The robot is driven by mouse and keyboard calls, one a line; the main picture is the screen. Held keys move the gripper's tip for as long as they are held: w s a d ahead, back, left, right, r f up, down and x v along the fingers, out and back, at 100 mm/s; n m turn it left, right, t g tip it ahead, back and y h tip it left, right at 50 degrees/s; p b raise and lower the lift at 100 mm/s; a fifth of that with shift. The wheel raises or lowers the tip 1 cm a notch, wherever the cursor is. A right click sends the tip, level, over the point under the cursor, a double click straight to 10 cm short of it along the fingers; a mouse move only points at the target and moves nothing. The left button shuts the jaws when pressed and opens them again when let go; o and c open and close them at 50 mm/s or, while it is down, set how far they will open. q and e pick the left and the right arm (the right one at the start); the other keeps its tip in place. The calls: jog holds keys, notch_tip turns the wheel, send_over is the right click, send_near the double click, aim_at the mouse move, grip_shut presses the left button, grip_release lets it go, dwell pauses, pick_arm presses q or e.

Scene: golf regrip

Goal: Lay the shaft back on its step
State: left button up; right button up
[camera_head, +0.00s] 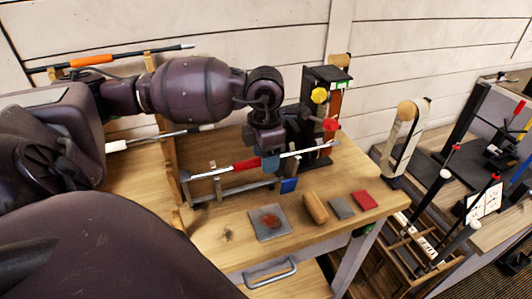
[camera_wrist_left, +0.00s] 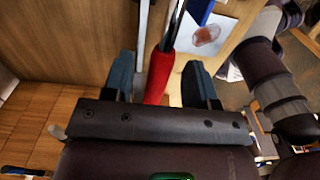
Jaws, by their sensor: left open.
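A thin shaft with a red grip section (camera_head: 246,164) stretches over the workbench, its pale right part (camera_head: 310,150) passing in front of the black stand. My left gripper (camera_head: 270,166) reaches down at the shaft, just right of the red section. In the left wrist view the two teal fingertips (camera_wrist_left: 160,82) are spread apart, with the red grip (camera_wrist_left: 160,75) between them and gaps on both sides. Whether the shaft rests on a step is hard to tell; the arm hides part of it. My right gripper is not visible.
A shaft with an orange grip (camera_head: 91,60) lies on the wooden rack at the back left. A black stand with yellow and red knobs (camera_head: 319,96) stands right of my gripper. A grey tray (camera_head: 270,223), a wooden block (camera_head: 315,208) and a red pad (camera_head: 365,200) lie in front.

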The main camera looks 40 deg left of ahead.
pick_arm(q)
grip_shut()
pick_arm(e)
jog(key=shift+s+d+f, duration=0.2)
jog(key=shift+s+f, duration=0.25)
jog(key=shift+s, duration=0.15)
pick_arm(q)
jog(key=shift+w, duration=0.1)
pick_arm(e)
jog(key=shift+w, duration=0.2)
pick_arm(q)
jog(key=shift+w+d, duration=0.15)
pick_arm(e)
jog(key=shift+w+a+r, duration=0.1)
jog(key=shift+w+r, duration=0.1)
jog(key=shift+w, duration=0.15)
pick_arm(q)
jog(key=shift+w, duration=0.15)
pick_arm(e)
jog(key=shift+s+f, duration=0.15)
